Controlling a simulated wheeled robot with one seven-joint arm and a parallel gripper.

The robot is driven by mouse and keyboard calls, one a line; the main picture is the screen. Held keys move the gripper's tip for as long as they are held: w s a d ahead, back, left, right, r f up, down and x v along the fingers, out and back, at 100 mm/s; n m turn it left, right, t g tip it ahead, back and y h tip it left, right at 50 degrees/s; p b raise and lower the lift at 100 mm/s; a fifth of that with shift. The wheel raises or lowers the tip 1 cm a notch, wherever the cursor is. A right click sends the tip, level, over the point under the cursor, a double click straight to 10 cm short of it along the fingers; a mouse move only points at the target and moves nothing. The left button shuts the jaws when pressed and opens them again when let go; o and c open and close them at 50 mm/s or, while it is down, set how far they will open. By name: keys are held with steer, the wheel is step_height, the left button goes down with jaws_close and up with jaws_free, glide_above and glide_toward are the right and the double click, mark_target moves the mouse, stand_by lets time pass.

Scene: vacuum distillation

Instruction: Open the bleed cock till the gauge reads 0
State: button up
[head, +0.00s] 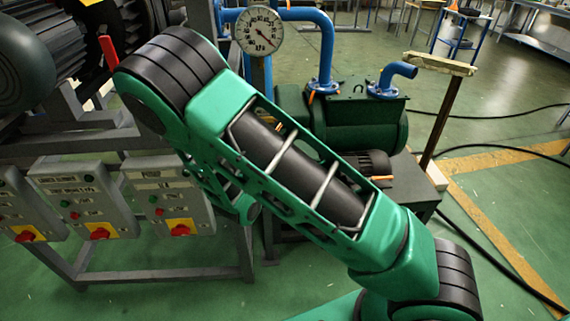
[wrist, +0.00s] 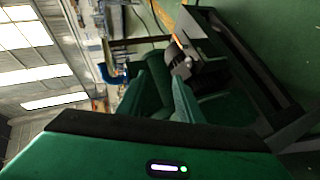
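The gauge (head: 260,31) is a round white dial at top centre in the head view. Its needle points to the lower right, and its numbers are too small to read surely. Small orange handles show on the pipework (head: 311,96) and by the motor (head: 382,178); I cannot tell which, if either, is the bleed cock. An orange piece also shows in the wrist view (wrist: 178,41). My gripper (wrist: 166,72) shows two green fingers with a gap between them, apparently empty. In the head view my arm hides much of the middle, and the fingertips are not clear.
A green pump (head: 365,122) with blue pipes (head: 325,50) stands behind my arm. Grey control boxes (head: 170,195) with red knobs stand at left. A red lever (head: 109,51) is at upper left. A wooden-topped post (head: 440,110) and black cables lie right; green floor is open there.

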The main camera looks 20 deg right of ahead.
steer(key=w+a+f+n+t+y, duration=0.1)
steer(key=w+a+n+t, duration=0.15)
steer(key=a, duration=0.25)
steer(key=w+a+f+n+t, duration=0.1)
steer(key=a+n+t, duration=0.2)
steer(key=a+t, duration=0.1)
steer(key=w+a+f+n+t+y, duration=0.1)
steer(key=w+a+f+n+t, duration=0.15)
steer(key=a, duration=0.25)
steer(key=x, duration=1)
steer(key=shift+w+d+r+t, duration=0.2)
steer(key=shift+d+r+t, duration=0.1)
steer(key=shift+r, duration=0.4)
steer(key=shift+a, duration=0.1)
jaws_close()
